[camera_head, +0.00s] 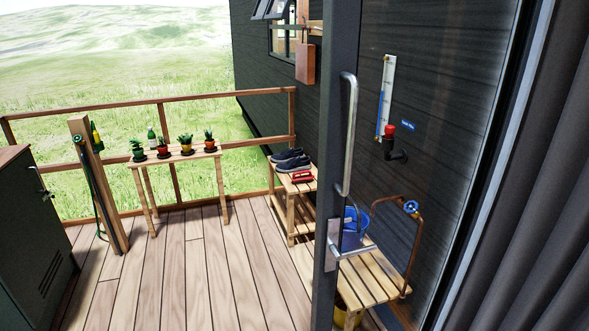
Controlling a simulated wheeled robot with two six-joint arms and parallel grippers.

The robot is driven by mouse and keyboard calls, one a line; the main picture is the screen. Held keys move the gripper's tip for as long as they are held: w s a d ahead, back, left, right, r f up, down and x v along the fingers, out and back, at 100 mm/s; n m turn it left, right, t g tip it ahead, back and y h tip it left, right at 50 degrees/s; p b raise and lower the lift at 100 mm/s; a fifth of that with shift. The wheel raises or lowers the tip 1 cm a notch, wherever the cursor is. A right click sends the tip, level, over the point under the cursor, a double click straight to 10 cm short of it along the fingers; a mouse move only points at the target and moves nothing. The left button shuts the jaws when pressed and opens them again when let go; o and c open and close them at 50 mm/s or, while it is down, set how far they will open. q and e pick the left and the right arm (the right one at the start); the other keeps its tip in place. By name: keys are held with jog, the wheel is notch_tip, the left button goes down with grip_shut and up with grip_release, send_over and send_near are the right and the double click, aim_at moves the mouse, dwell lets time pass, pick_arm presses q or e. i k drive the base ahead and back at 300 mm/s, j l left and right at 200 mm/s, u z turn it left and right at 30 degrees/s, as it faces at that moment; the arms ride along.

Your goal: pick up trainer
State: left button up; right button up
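A pair of dark trainers (291,161) with pale soles sits on the top of a small wooden bench (291,188) against the dark wall, out on the deck. The two shoes lie side by side and partly overlap in the view. A small red object (302,177) lies in front of them on the same bench. Neither of my grippers shows in the head view.
An open door frame with a long handle (348,130) stands between me and the wall side. A slatted bench (366,275) holds a blue bucket (354,219). A plant table (178,155) stands by the railing; a dark cabinet (30,235) is left. The middle decking is clear.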

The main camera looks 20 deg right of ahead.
aim_at(293, 163)
jog(key=i+j, duration=0.3)
jog(key=i, duration=0.15)
jog(key=i+j+u, duration=0.1)
jog(key=i+j, duration=0.45)
jog(key=i, duration=0.3)
jog(key=i+j+u, duration=0.15)
jog(key=i, duration=0.3)
jog(key=i+z, duration=0.3)
jog(key=i, duration=0.55)
jog(key=i+j+z, duration=0.25)
jog(key=i, duration=0.55)
jog(key=i+l+z, duration=0.2)
jog(key=i+z, duration=0.3)
jog(key=i+j+z, duration=0.1)
jog(key=i+z, duration=0.4)
jog(key=i, duration=0.15)
jog(key=i+j+z, duration=0.3)
jog(key=i+z, duration=0.15)
jog(key=i, duration=0.15)
